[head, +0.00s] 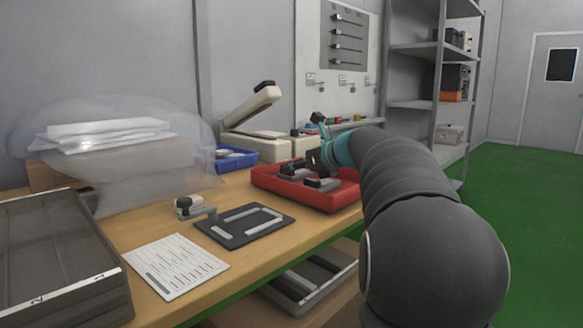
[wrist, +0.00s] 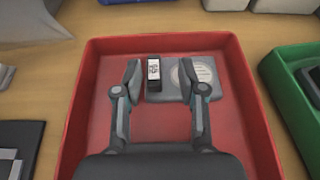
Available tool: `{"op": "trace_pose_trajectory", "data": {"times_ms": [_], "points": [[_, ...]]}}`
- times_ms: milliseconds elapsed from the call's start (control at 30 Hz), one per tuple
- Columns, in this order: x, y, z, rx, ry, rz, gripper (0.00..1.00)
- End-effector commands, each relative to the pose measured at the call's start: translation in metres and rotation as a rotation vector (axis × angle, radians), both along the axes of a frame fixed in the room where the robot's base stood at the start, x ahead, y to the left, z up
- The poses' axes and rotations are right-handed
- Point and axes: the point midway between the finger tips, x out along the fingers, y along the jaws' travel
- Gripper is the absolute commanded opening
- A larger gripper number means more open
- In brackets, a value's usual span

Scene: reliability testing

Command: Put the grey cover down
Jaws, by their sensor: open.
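A grey cover (wrist: 205,72) with a pale round patch lies in the red tray (wrist: 165,45), near its far side. A black block with a white marked face (wrist: 153,72) adjoins its left side. My gripper (wrist: 164,78) is open over these pieces. Its left finger is left of the black block, and its right finger overlaps the grey cover in the picture. I cannot tell whether either finger touches. In the head view my gripper reaches into the red tray (head: 335,200), and the small grey and dark shapes there are hard to separate.
A green bin (wrist: 285,85) stands right of the tray. A dark mat (head: 262,232) with grey strips, a small clamp-like piece (head: 190,206) and a printed sheet (head: 178,266) lie on the wooden bench (head: 120,232). A blue bin (head: 236,160) stands behind.

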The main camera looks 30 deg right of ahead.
Motion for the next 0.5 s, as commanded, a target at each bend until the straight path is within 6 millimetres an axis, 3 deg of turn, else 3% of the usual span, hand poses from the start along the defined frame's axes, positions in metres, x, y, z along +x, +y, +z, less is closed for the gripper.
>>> {"op": "trace_pose_trajectory", "data": {"times_ms": [300,500], "points": [[-0.056,-0.020,0.026,-0.002,-0.002,-0.003,0.41],[-0.081,-0.028,0.036,0.000,-0.001,-0.002,0.41]]}}
